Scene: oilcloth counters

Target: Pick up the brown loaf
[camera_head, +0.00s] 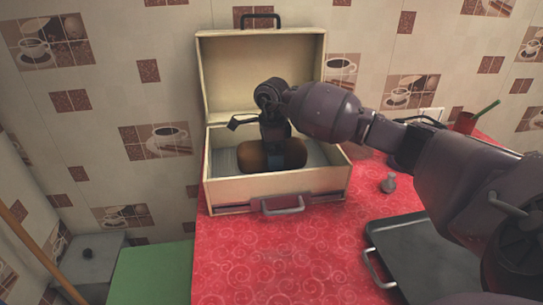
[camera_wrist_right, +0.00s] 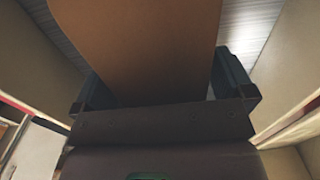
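The brown loaf (camera_head: 251,156) lies inside an open cream box (camera_head: 230,193) on the red counter. My right arm reaches in from the right, and its gripper (camera_head: 274,158) points down into the box over the loaf, hiding its middle. In the right wrist view the loaf (camera_wrist_right: 145,45) sits between the two fingers of my right gripper (camera_wrist_right: 163,88), one on each side. Whether both fingers press on it cannot be told. My left gripper is not in view.
The box lid (camera_head: 262,70) stands raised behind, and the box walls rise close around the gripper. A dark tray (camera_head: 420,262), a small grey object (camera_head: 388,183) and a red cup (camera_head: 465,122) with a green stick are to the right. The counter's front (camera_head: 285,255) is clear.

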